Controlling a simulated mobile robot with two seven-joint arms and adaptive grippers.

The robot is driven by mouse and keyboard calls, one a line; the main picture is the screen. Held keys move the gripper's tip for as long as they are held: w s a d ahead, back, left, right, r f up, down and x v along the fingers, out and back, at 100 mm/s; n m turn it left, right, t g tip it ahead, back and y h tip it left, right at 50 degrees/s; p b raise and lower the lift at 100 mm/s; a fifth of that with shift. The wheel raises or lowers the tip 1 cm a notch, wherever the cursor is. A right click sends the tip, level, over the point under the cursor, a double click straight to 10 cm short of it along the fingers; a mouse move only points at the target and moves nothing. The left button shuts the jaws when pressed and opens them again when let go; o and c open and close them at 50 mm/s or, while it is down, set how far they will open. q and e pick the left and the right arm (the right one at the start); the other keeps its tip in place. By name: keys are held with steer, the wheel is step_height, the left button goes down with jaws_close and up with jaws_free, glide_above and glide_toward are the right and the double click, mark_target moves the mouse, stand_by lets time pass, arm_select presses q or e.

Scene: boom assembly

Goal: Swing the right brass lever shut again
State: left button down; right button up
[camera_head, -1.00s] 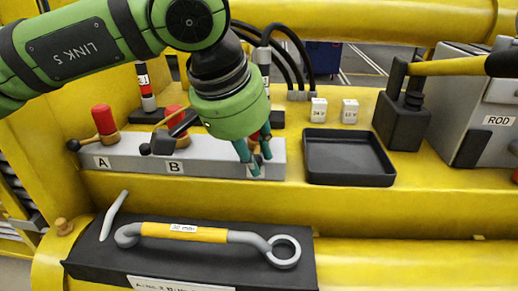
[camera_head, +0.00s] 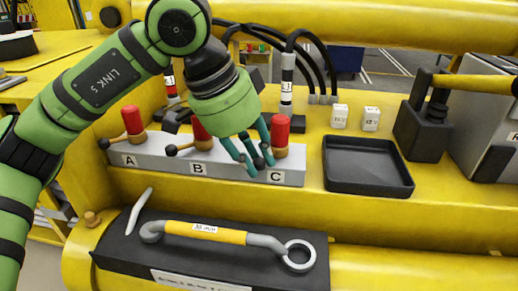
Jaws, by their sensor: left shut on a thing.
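A grey valve block (camera_head: 226,172) carries three red-capped brass valves over labels A, B and C. The right valve, a red cap (camera_head: 280,131) on a brass base, stands above label C. My left gripper (camera_head: 256,160) points down just left of that cap, shut on the right brass lever. The fingers hide most of this lever; a dark knob shows between the fingertips. The left brass lever (camera_head: 115,140) and the middle brass lever (camera_head: 186,147) point left, each ending in a dark knob. My right gripper is out of view.
A black tray (camera_head: 368,184) sits empty right of the block. A grey wrench with a yellow grip (camera_head: 205,231) lies on a black panel in front. Hoses and a black-and-white cylinder (camera_head: 287,85) stand behind. Two white cubes (camera_head: 340,115) are behind the tray.

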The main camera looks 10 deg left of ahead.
arm_select(q)
steer(key=shift+w+a+r+m+p, duration=0.1)
steer(key=shift+w+a+m+p, duration=0.05)
steer(key=shift+m+p, duration=0.25)
steer(key=shift+a, duration=0.1)
stand_by(0.4)
steer(key=c, duration=1.1)
jaws_free()
steer(key=shift+g, duration=0.3)
steer(key=shift+c, duration=0.2)
steer(key=shift+w, duration=0.2)
steer(key=v, duration=0.7)
steer(key=shift+r, duration=0.1)
